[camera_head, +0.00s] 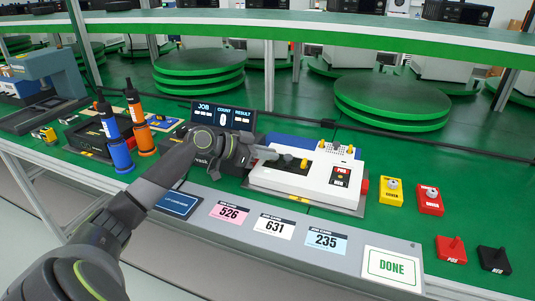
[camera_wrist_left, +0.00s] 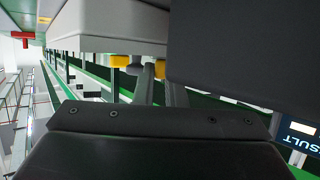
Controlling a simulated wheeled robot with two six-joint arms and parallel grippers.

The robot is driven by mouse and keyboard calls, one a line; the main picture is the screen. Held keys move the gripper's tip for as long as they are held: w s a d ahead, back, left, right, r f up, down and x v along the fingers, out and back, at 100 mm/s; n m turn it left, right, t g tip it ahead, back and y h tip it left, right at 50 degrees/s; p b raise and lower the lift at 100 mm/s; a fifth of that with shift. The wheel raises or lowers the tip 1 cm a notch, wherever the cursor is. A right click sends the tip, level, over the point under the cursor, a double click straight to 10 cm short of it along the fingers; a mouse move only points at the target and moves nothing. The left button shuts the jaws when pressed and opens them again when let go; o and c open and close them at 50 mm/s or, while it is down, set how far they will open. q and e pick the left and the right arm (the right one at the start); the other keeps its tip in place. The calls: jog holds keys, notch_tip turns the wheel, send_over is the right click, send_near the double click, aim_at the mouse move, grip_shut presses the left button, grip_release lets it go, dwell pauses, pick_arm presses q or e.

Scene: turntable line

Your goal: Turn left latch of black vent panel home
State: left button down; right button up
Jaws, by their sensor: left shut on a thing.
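A white unit (camera_head: 318,180) with red and black terminals stands on the green table, right of the display. My left gripper (camera_head: 284,158) reaches across its left part from the left. In the left wrist view the fingertips (camera_wrist_left: 160,80) are close together at a small yellow piece, which looks like the left latch (camera_wrist_left: 160,68). The gripper is shut on it, though the contact is partly hidden. A second yellow piece (camera_wrist_left: 120,61) shows beside it under a pale housing (camera_wrist_left: 110,25). My right gripper is not in view.
A JOB/COUNT/RESULT display (camera_head: 222,115) stands behind my left wrist. Blue (camera_head: 115,140) and orange (camera_head: 139,125) drivers stand left. Yellow (camera_head: 391,191) and red (camera_head: 429,199) blocks stand right. A grey front ledge (camera_head: 320,268) holds number cards and a DONE plate (camera_head: 391,267).

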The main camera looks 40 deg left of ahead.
pick_arm(q)
jog(key=c, duration=1.5)
grip_release()
